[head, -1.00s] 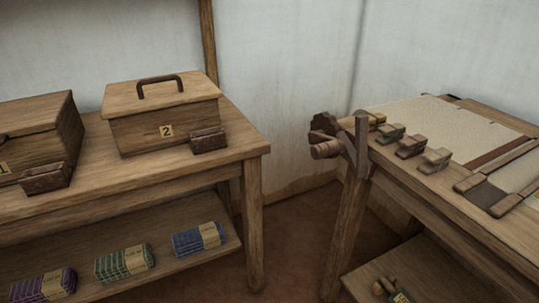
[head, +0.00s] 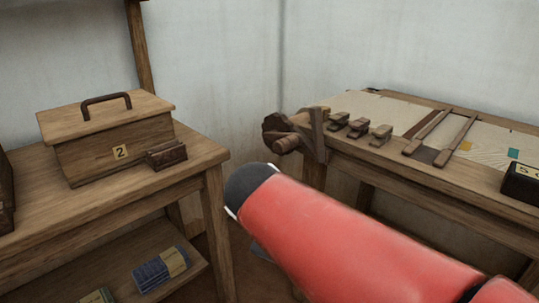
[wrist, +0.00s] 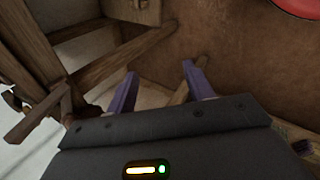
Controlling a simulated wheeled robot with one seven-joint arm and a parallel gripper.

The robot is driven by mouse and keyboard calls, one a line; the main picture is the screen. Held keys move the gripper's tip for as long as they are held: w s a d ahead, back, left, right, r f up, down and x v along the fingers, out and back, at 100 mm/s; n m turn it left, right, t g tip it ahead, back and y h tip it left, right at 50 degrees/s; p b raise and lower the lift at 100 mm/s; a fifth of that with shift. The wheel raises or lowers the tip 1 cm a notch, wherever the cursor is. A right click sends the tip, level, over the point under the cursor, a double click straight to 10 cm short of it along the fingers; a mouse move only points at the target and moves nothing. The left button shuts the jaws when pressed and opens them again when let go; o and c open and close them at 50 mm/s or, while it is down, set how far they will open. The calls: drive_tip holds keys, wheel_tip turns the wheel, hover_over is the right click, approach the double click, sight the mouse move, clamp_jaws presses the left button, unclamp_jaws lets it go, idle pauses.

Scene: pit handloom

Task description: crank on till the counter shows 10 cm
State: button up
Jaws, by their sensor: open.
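The wooden crank (head: 281,136) is at the left end of the loom bench in the head view, with its dark knob and handle sticking out to the left. A black box (head: 522,184) with light figures, perhaps the counter, stands at the right edge; it is cut off and I cannot read it fully. My gripper (wrist: 159,70) is open in the wrist view, its two purple fingers apart with nothing between them. In the head view my red arm reaches in below the crank, and the fingers are not visible. Wooden parts (wrist: 36,115) lie left of the fingers in the wrist view.
The loom bench (head: 370,158) carries cloth (head: 392,112), several small wooden blocks and two dark bars. A table (head: 205,157) at left holds a wooden box marked 2 (head: 112,142). Yarn bundles lie on its lower shelf. A floor gap separates table and bench.

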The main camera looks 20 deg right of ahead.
drive_tip(key=w+d+r+n+h+b, duration=0.1)
drive_tip(key=w+d+n+h+b, duration=0.3)
drive_tip(key=w+n, duration=0.35)
drive_tip(key=n+t+h+b, duration=0.2)
drive_tip(key=n+h+b, duration=0.1)
drive_tip(key=n+h, duration=0.45)
approach(278, 147)
drive_tip(key=shift+m, duration=0.4)
drive_tip(key=x, duration=0.4)
drive_tip(key=shift+d+f, duration=0.2)
drive_tip(key=shift+f, duration=0.2)
drive_tip(key=shift+w+d+r+t+h, duration=0.1)
drive_tip(key=shift+w+d+t+h, duration=0.15)
drive_tip(key=shift+d+t, duration=0.05)
drive_tip(key=x, duration=0.7)
drive_tip(key=shift+c, duration=0.4)
clamp_jaws()
drive_tip(key=shift+s, duration=0.1)
